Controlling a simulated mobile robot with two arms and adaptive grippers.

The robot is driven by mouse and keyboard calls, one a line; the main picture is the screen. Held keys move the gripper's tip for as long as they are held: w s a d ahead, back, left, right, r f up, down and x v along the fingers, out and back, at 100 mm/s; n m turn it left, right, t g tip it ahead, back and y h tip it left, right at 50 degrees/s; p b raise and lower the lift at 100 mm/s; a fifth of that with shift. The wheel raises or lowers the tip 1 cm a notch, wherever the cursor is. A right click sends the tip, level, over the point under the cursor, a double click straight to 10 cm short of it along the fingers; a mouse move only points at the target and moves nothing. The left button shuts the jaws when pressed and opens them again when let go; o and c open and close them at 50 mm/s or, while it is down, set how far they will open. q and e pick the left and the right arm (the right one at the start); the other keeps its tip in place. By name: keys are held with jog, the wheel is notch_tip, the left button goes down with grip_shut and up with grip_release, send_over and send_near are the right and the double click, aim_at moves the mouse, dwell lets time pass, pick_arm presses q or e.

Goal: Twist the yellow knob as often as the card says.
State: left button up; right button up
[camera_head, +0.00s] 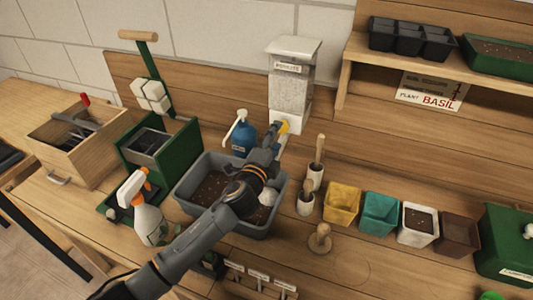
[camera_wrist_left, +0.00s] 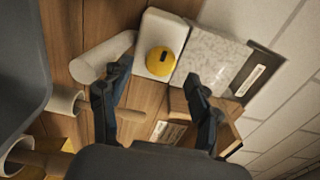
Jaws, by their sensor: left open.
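The yellow knob (camera_head: 284,127) sits on the white base of a dispenser (camera_head: 297,85) with a clear bin of grey-white grains. In the left wrist view the round knob (camera_wrist_left: 161,61) has a dark mark on its face. My left gripper (camera_head: 277,143) is open in front of the knob. In the wrist view its fingers (camera_wrist_left: 158,73) stand apart on either side below the knob, with nothing between them; contact is not visible. My right gripper is not in view.
A blue pump bottle (camera_head: 243,136) stands close left of the gripper. A grey soil tub (camera_head: 206,166) lies under my arm. A spray bottle (camera_head: 147,216), dibbers (camera_head: 318,165) and coloured pots (camera_head: 380,213) stand around. The front right bench is partly clear.

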pick_arm(q)
jog(key=v, duration=0.9)
